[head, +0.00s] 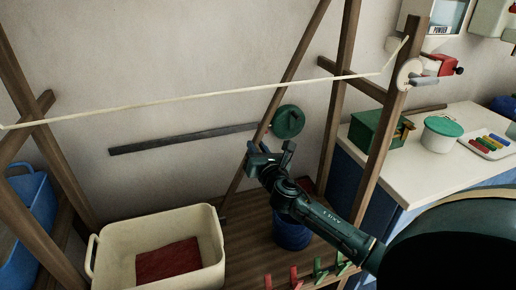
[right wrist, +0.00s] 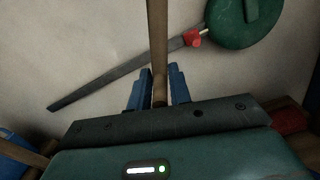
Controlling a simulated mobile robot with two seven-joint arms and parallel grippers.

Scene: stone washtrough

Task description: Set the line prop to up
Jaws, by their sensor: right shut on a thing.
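The line prop, a slim wooden pole (head: 300,58), stands tilted, its upper part leaning right and its top out of the head view. It crosses the pale washing line (head: 200,97) in the picture; I cannot tell whether they touch. My right gripper (head: 271,152) is shut on the pole at its lower part. In the right wrist view the pole (right wrist: 157,40) runs down between the two blue fingers (right wrist: 159,88). The pole's foot shows near the bench, left of my gripper. My left gripper is not in view.
A dark bar (head: 185,140) and a green disc (head: 288,122) are on the wall behind. A cream basin (head: 210,247) with a red cloth (head: 168,262) stands left, a blue bucket (head: 291,235) below my gripper. Wooden posts (head: 342,90) and a white counter (head: 408,178) are right.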

